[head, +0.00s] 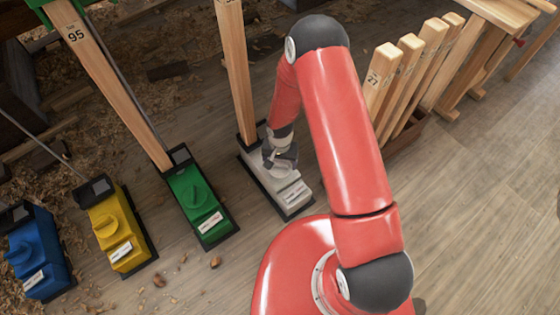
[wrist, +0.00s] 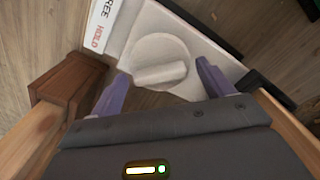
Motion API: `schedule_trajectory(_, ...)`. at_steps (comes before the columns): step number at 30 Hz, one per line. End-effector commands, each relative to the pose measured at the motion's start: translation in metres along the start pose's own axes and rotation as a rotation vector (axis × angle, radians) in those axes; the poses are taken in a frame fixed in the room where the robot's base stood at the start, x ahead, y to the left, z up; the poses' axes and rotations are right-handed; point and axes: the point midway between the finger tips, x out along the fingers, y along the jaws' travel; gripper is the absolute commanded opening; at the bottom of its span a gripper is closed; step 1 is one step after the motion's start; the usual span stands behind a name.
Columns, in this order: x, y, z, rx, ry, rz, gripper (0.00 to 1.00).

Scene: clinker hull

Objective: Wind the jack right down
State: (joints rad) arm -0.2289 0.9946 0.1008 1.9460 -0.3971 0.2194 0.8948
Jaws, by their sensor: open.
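A light grey jack (head: 290,196) stands on the floor, with a wooden post (head: 236,75) rising from its far end. In the wrist view its top carries a round knob (wrist: 148,50) with a raised grip bar (wrist: 160,74), beside a label (wrist: 98,25) reading "FREE" and "HOLD". My gripper (head: 281,160) is over this jack; in the head view it hides the knob. In the wrist view my open purple fingers (wrist: 163,73) lie on either side of the grip bar, with space between. I cannot tell whether they touch the knob.
Green (head: 198,205), yellow (head: 118,232) and blue (head: 36,252) jacks stand in a row to the left. A post marked 95 (head: 95,65) rises from the green one. Several numbered boards (head: 380,80) stand in a brown holder at right. Shavings cover the floor at left; the right floor is clear.

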Motion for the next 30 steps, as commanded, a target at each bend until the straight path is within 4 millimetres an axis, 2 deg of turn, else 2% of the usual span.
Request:
schedule_trajectory(7, 0.0009, 0.0001, 0.0000, 0.000, 0.000, 0.000, 0.80)
schedule_trajectory(17, 0.0007, 0.0002, 0.0000, 0.000, 0.000, 0.000, 0.37)
schedule_trajectory(30, 0.0016, 0.0002, -0.0003, -0.094, 0.000, 0.000, 0.35)
